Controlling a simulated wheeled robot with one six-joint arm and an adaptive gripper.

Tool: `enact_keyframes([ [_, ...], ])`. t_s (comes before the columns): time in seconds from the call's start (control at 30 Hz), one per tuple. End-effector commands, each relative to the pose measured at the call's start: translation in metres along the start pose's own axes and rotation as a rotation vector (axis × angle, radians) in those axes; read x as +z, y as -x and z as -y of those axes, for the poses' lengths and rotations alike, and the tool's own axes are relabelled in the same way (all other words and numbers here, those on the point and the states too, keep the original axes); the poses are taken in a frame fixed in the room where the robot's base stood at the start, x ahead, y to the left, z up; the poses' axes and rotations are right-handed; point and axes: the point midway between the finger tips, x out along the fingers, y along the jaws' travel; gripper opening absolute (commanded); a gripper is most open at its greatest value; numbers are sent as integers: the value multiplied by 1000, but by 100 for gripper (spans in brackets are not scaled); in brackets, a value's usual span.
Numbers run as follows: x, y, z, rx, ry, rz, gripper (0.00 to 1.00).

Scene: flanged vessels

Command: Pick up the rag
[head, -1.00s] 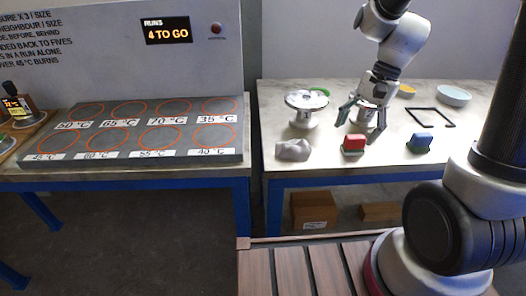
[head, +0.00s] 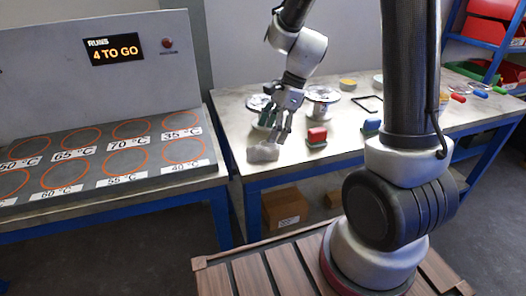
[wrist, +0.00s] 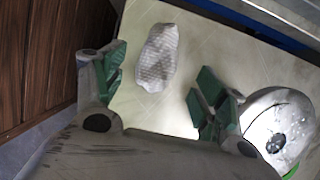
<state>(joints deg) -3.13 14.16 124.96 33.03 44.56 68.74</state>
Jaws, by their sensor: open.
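The rag (head: 262,153) is a crumpled light-grey cloth lying on the pale table near its front left corner. In the wrist view the rag (wrist: 158,57) lies beyond the fingertips, roughly between their lines. My gripper (head: 277,132) is open and empty, just above and behind the rag in the head view. In the wrist view its two green-padded fingers (wrist: 158,85) are spread wide apart. They do not visibly touch the rag.
A red block (head: 316,137) and a blue block (head: 371,127) stand right of the rag. A shiny flanged vessel (head: 322,101) stands behind; another (wrist: 278,125) is close beside my right finger in the wrist view. The hotplate bench (head: 100,160) is to the left.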

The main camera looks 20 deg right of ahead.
Motion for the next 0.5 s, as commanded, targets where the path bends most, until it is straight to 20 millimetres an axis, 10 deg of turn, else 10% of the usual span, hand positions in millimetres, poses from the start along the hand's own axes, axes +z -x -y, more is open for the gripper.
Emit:
enact_keyframes([
  [0.5, 0, -56, -1, 0, 3, 0, 72],
])
